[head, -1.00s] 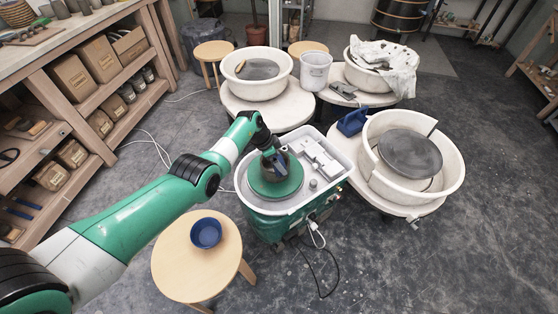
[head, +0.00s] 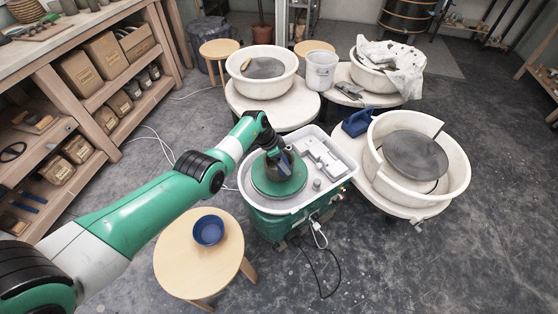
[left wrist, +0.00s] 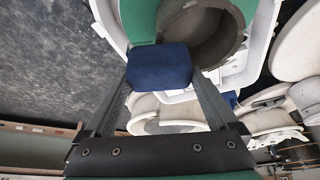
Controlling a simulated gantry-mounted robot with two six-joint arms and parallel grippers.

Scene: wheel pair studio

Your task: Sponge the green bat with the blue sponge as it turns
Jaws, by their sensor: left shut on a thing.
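The green bat (head: 280,185) is a round disc on the wheel in a white splash tray (head: 250,199). My left gripper (head: 284,163) is over the bat and covers part of it in the head view. In the left wrist view, my left gripper (left wrist: 160,75) is shut on the blue sponge (left wrist: 160,67). A grey hollow cylinder (left wrist: 208,30) stands on the green bat (left wrist: 140,22) beside the sponge. I cannot tell whether the sponge touches either. My right gripper is not in view.
A round stool (head: 175,250) in front carries a blue bowl (head: 208,231). Other basins (head: 262,70) stand behind. Shelves (head: 110,85) line the left.

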